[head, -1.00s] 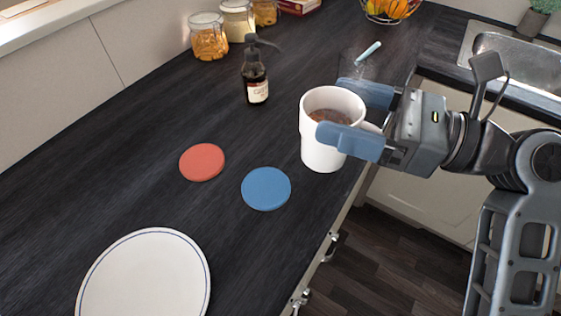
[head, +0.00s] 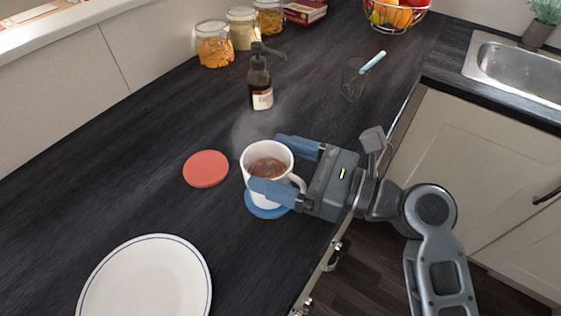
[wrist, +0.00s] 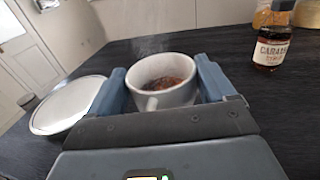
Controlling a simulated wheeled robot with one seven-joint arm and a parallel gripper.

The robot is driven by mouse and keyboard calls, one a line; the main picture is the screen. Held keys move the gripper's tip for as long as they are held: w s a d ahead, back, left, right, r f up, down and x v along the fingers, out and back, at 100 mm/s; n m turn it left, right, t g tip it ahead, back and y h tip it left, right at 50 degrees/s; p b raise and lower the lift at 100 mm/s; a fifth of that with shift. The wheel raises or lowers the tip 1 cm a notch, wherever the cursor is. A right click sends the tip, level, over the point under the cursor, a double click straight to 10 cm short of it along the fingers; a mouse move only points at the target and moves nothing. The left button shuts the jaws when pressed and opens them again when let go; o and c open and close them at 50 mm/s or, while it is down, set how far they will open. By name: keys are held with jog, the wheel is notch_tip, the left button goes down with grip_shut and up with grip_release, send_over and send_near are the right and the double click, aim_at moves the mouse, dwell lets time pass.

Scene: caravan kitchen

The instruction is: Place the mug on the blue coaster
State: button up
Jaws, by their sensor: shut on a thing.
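The white mug (head: 259,160) holds a steaming brown drink and stands upright over the blue coaster (head: 262,210). The coaster's front edge shows below the mug; the rest is hidden. I cannot tell whether the mug's base touches it. My gripper (head: 284,167) is shut on the mug, one blue finger on each side, with the handle toward the palm. In the wrist view the mug (wrist: 162,97) sits between my fingers (wrist: 160,85), and the coaster does not show.
A red coaster (head: 206,169) lies to the left, and a white plate (head: 147,280) nearer the front. A dark bottle (head: 260,85), jars (head: 214,45), a whisk (head: 365,70) and a fruit basket (head: 396,12) stand or lie farther back. The counter edge is to the right.

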dwell(0.3)
jog(key=o, duration=1.2)
jog(key=shift+f, duration=0.15)
jog(key=shift+o, duration=0.2)
jog(key=shift+d, duration=0.15)
jog(key=b+v, duration=0.1)
jog(key=v, duration=1)
jog(key=shift+s+d, duration=0.2)
jog(key=shift+d, duration=0.15)
